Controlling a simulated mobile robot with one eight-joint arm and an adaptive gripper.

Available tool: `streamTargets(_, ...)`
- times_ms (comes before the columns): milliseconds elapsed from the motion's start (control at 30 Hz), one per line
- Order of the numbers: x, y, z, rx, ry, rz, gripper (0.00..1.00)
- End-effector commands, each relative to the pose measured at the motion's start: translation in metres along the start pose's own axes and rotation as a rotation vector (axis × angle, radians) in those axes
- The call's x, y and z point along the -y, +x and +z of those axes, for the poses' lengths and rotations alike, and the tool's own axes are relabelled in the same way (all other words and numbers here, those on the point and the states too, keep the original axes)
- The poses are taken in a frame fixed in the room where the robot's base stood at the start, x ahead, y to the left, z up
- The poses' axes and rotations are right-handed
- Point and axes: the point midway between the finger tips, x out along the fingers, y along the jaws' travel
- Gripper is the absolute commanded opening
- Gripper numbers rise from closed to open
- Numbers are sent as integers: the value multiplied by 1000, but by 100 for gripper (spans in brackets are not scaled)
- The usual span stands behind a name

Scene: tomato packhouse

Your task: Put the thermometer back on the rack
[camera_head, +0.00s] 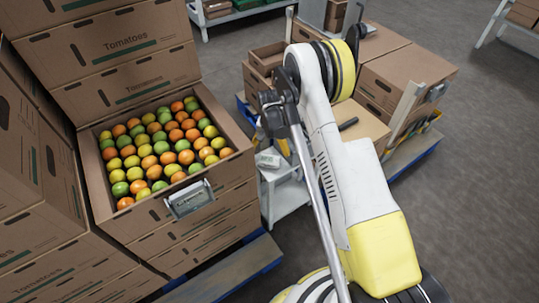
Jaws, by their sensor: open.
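My gripper (271,119) is the dark part at the end of my arm, in the upper middle of the view. It hangs above a small grey-white rack or stand (288,203) and looks empty, though its fingers are small and partly merge with the background. A small pale device (268,159) lies on the stand's top, below the gripper and apart from it. I cannot tell whether it is the thermometer. A grey framed panel with a display or label (189,199) is on the front of the tomato box. Part of the stand is hidden behind my arm.
An open carton (234,166) of green, yellow and orange tomatoes tops a stack at the left. More cartons (120,45) stand behind and beside it. Brown cartons (411,76) on a blue pallet stand right of my arm. Grey floor (480,190) is clear at the right.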

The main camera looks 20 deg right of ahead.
Motion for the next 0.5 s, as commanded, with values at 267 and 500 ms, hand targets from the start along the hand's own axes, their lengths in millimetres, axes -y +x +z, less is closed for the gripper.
streamTargets(267, 0, -44, 0, 0, 0, 0, 100)
streamTargets(500, -1, -112, 2, -46, -39, -23, 100)
